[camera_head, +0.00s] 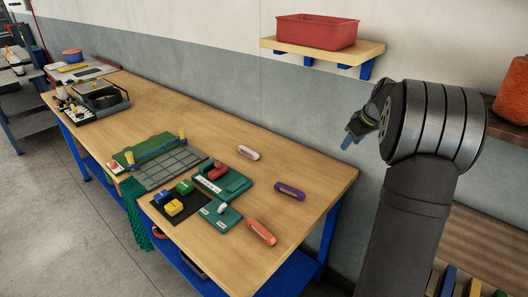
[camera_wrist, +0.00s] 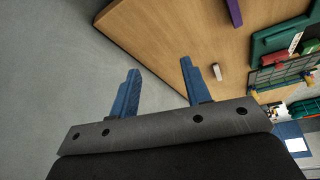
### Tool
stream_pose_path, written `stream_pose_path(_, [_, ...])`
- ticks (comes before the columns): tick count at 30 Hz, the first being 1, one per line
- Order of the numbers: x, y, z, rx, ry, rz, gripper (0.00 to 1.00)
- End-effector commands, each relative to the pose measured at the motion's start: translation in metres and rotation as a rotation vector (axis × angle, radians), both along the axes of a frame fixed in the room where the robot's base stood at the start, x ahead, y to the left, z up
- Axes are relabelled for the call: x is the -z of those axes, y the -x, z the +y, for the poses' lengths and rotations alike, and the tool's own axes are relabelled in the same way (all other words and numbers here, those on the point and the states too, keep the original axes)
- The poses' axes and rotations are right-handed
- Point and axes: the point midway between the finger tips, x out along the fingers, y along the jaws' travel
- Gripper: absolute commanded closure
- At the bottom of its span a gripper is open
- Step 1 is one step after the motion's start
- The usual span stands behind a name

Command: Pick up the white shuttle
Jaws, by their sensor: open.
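The white shuttle (camera_head: 248,152) lies flat on the wooden workbench (camera_head: 325,178), near its back edge by the wall. In the wrist view the white shuttle (camera_wrist: 217,73) shows small, just beyond and right of the right fingertip. My gripper (camera_head: 350,138) is up in the air to the right of the bench and well away from the shuttle. In the wrist view my gripper (camera_wrist: 159,69) has its two blue fingers apart, with nothing between them.
A purple shuttle (camera_head: 289,190) and an orange shuttle (camera_head: 261,232) lie nearer the bench's right end. Green holders (camera_head: 236,187) with red and white pieces stand left of them. A wall shelf (camera_head: 372,47) bears a red bin (camera_head: 318,30). Bare wood surrounds the white shuttle.

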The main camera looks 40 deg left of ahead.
Motion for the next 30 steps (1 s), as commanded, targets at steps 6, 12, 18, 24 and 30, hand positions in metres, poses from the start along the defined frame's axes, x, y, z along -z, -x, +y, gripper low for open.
stream_pose_path(6, [0.008, 0.004, 0.147, -0.187, -0.005, 0.021, 0.56])
stream_pose_path(12, [0.023, 0.03, 0.247, -0.262, 0.011, 0.032, 0.56])
stream_pose_path(18, [0.031, 0.046, 0.289, -0.281, 0.02, 0.034, 0.56])
stream_pose_path(24, [0.054, 0.049, 0.302, -0.282, 0.023, 0.037, 0.56])
stream_pose_path(30, [0.095, 0.048, 0.319, -0.281, 0.022, 0.037, 0.56])
